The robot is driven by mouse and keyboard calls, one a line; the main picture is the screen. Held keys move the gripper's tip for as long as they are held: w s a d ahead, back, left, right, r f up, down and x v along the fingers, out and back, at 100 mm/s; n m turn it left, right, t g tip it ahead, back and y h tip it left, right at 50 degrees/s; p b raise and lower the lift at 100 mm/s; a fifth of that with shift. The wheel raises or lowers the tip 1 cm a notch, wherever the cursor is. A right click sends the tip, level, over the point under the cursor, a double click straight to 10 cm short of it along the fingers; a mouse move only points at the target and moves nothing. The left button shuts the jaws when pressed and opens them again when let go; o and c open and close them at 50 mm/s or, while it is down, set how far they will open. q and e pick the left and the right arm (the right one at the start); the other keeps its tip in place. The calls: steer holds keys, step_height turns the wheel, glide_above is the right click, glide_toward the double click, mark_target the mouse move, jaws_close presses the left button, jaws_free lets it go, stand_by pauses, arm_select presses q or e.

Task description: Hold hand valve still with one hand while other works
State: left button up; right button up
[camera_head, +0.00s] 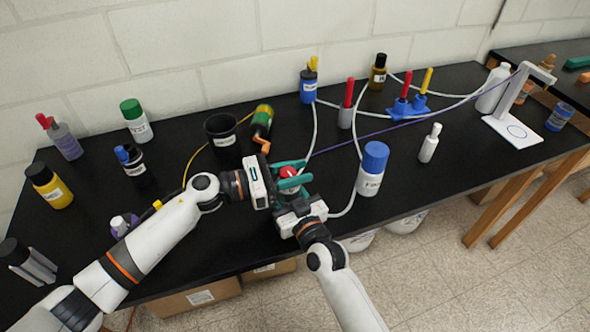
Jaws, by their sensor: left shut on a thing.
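The hand valve (288,172) shows as a small red part near the front middle of the black bench; most of it is hidden by my grippers. My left gripper (292,174) comes in from the left, and its teal fingers are shut on the hand valve, one on each side of the red part. My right gripper (294,192) comes from the front and sits right beside the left fingers, close to the valve. Its fingertips overlap the left ones in the picture, so I cannot tell its opening or whether it touches the valve.
A white bottle with a blue cap (372,168) stands just right of my grippers. A black cup (221,131) and a green-and-yellow cylinder with an orange elbow (262,121) are behind. White tubes (315,130) cross the bench. A white stand (513,130) is at right. The front right bench top is clear.

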arm_select(q)
steer(key=shift+s+m+g+h, duration=0.1)
steer(key=shift+m+g+h, duration=0.2)
steer(key=shift+m+g, duration=0.95)
steer(key=shift+g, duration=0.45)
steer(key=o, duration=1)
steer(key=shift+s, duration=0.1)
step_height(320, 180, up, 10)
steer(key=shift+r, duration=0.1)
arm_select(e)
steer(key=o, duration=1.1)
